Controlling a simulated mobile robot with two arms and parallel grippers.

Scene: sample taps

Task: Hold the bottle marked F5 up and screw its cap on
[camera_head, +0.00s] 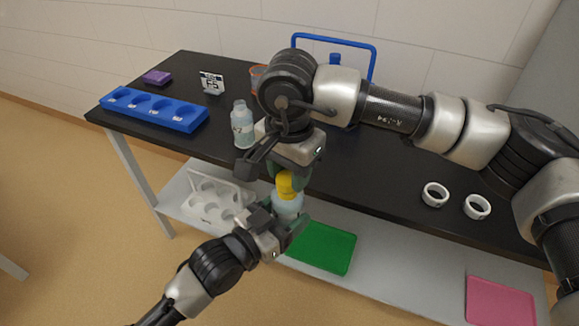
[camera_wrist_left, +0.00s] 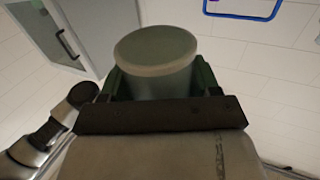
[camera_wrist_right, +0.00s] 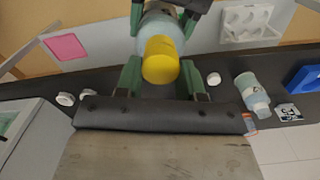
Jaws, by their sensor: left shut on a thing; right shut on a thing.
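My left gripper (camera_head: 285,222) is shut on a pale translucent bottle (camera_head: 287,207) and holds it up in front of the table edge. The left wrist view shows the bottle's round end (camera_wrist_left: 155,50) between the green fingers. The mark on this bottle is not readable. A yellow cap (camera_head: 285,184) is at the bottle's top, and my right gripper (camera_head: 290,178) is shut on it from above. In the right wrist view the cap (camera_wrist_right: 160,60) lies in line with the bottle (camera_wrist_right: 158,24); whether it is threaded on cannot be told.
Another bottle (camera_head: 243,127) stands uncapped on the black table (camera_head: 390,160). A marked card (camera_head: 212,83), a blue well tray (camera_head: 155,108), a purple block (camera_head: 157,77) and white rings (camera_head: 435,194) are on it. Below are a white rack (camera_head: 215,200), green tray (camera_head: 322,248) and pink tray (camera_head: 500,302).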

